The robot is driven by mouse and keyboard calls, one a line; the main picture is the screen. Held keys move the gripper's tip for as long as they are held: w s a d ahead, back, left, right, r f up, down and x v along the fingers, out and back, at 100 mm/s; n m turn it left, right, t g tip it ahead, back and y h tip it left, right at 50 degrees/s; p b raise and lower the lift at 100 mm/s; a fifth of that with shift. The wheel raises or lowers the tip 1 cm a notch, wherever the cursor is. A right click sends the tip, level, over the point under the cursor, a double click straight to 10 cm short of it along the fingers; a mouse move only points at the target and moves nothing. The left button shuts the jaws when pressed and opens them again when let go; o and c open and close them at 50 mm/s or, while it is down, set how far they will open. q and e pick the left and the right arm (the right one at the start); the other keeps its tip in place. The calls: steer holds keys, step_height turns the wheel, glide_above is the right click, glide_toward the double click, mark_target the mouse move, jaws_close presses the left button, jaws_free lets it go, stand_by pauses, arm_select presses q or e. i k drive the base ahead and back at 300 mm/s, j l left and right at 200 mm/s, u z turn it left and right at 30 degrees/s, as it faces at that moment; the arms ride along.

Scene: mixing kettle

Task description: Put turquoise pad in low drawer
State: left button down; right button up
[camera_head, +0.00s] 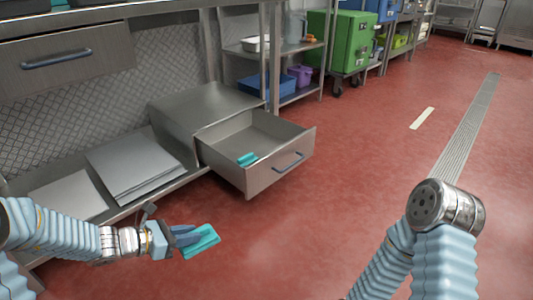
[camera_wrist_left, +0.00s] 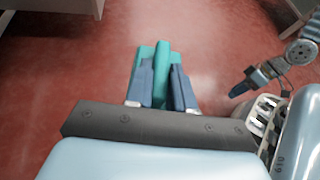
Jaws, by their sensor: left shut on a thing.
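My left gripper (camera_head: 184,237) is shut on a turquoise pad (camera_head: 204,243), which it holds in front of the shelf unit, to the lower left of the open low drawer. In the left wrist view the pad (camera_wrist_left: 162,52) sticks out beyond the two blue fingers (camera_wrist_left: 161,82). The low drawer (camera_head: 268,178) is pulled out and has a blue-grey handle. A second turquoise piece (camera_head: 247,159) lies inside it. What seems to be part of my right gripper (camera_wrist_left: 256,78) shows at the right of the left wrist view, but its jaw state is unclear.
The steel drawer housing (camera_head: 195,110) stands on the low shelf, beside flat grey panels (camera_head: 133,163). An upper drawer (camera_head: 60,62) is shut. A green cabinet (camera_head: 345,42) on wheels stands further back. The red floor (camera_head: 350,160) right of the drawer is clear.

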mark_target(258, 148)
steer(key=i+l+z, duration=0.15)
steer(key=i+l, duration=1.05)
